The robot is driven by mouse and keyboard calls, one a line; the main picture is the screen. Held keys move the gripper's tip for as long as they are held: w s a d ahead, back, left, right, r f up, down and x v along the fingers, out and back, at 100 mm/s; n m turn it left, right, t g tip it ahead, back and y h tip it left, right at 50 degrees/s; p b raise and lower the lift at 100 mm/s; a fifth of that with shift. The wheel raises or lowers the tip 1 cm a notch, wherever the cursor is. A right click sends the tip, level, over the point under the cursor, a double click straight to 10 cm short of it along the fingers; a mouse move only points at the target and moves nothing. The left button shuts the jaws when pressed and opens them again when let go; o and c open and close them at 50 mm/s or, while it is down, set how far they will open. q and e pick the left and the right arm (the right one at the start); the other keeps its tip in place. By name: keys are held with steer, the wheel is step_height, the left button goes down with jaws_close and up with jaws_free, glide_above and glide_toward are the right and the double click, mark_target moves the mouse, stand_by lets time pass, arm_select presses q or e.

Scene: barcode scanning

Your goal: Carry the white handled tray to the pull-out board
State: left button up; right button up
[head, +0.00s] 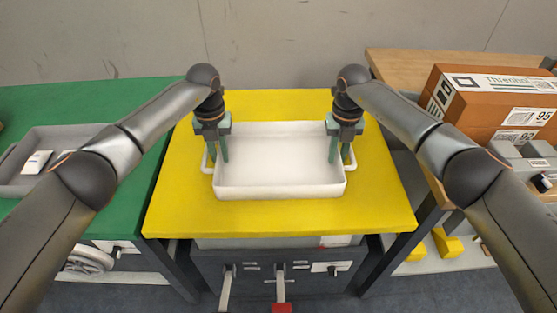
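The white handled tray (280,191) is empty and sits level over the yellow board (280,218) in the middle of the head view. It has a loop handle on its left end (206,167) and another on its right end (351,166). My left gripper (218,157) points down at the left handle, its two fingers apart. My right gripper (340,158) points down at the right handle, its fingers also apart. The fingertips overlap the tray's ends in this view, so contact with the handles is hard to make out.
A green table (120,185) with a grey tray (88,134) stands at left. A wooden table (405,66) at right holds orange-brown boxes (490,95) and grey items. Dark drawers with handles (278,270) sit below the yellow board. Bare yellow surface surrounds the tray.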

arm_select(q)
jaws_close()
arm_select(e)
jaws_close()
stand_by(1.3)
